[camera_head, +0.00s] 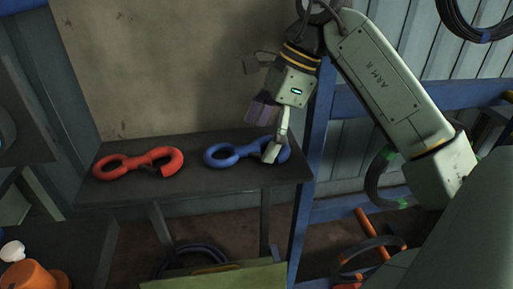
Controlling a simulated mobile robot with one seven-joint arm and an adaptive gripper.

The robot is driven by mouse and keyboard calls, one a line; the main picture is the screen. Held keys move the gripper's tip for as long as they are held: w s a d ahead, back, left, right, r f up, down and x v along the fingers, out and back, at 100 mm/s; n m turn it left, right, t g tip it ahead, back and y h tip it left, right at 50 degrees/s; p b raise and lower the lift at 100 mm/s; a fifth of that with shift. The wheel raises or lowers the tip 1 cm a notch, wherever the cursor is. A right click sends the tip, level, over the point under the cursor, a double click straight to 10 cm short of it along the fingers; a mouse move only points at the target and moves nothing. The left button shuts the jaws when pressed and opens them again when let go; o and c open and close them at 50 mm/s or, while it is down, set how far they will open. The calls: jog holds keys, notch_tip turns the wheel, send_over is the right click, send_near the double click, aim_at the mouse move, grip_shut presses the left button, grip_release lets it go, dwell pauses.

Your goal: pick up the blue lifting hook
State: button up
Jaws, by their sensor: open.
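The blue lifting hook (222,156) lies on a dark narrow table (205,190), on its right half. It has a ring at its left end, and its right part is partly hidden behind my gripper's finger. My gripper (268,135) is open and points down over the right part of the blue hook. One pale finger reaches down in front of the hook's right end, and a darker finger is higher and to the left. I cannot tell whether the finger touches the hook.
A red lifting hook (112,166) lies on the left half of the same table, apart from the blue one. A blue post (303,215) stands at the table's right end. An orange object (32,275) is at the lower left. The tabletop between the hooks is clear.

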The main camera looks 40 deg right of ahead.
aim_at(259, 146)
jog(key=shift+x, duration=0.8)
jog(key=shift+c, duration=0.2)
jog(key=shift+r, duration=0.1)
jog(key=c, duration=1.8)
notch_tip(259, 146, up, 10)
